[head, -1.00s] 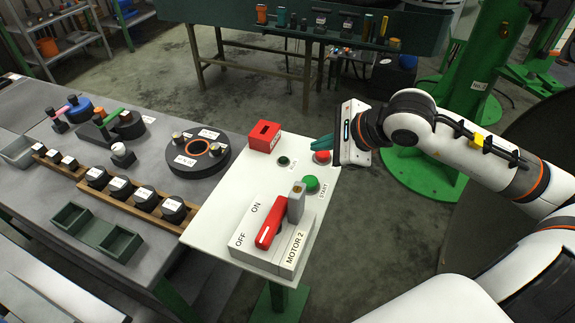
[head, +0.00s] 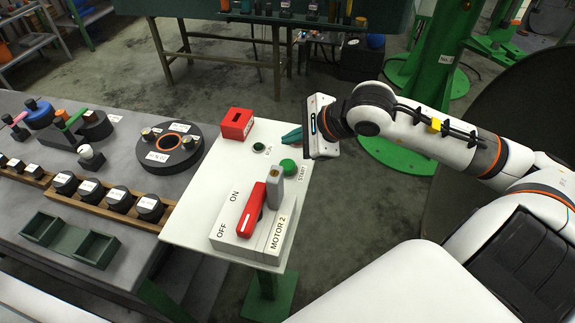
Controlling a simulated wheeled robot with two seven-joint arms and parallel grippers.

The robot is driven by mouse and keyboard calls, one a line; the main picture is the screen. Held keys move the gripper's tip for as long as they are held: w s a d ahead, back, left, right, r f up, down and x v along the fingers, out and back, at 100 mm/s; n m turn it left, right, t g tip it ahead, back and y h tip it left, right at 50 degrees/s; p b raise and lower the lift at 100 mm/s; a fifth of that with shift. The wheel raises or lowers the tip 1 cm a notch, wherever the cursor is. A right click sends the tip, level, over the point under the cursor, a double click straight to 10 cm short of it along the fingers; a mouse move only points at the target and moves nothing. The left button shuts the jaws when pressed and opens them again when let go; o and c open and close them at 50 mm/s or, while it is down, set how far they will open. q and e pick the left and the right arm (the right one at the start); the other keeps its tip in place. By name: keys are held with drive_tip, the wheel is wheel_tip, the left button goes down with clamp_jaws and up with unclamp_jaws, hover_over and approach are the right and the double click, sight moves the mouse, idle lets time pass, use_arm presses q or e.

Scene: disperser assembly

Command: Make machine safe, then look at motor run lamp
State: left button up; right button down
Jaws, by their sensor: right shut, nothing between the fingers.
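The white panel (head: 188,222) stands on a green post. The dark green lamp (head: 259,147), with a small label beside it, looks unlit. The green START button (head: 288,166) is to its lower right. My right gripper (head: 291,136) is shut and empty over the panel's upper right edge. It hides the red button there; I cannot tell if it touches it. The MOTOR 2 switch has a red handle (head: 251,210) lying aslant by the OFF and ON labels; its setting is unclear. A grey block with a brass spot (head: 283,188) stands beside it. My left gripper is out of view.
A red box with a slot (head: 235,124) sits at the panel's back left. The grey bench (head: 120,150) at left holds a round black flange (head: 172,152), labelled black parts in a wooden rack and green bins (head: 69,240). A green column (head: 432,80) stands behind my right arm.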

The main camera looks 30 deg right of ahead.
sight(292, 167)
wheel_tip(292, 167, down, 4)
drive_tip(key=b, duration=0.2)
drive_tip(key=shift+f+b, duration=0.15)
drive_tip(key=shift+b, duration=0.25)
drive_tip(key=shift+f+b, duration=0.35)
drive_tip(key=shift+b, duration=0.1)
drive_tip(key=shift+r, duration=0.1)
idle(1.1)
drive_tip(key=shift+f+b, duration=0.45)
drive_tip(key=shift+b, duration=0.35)
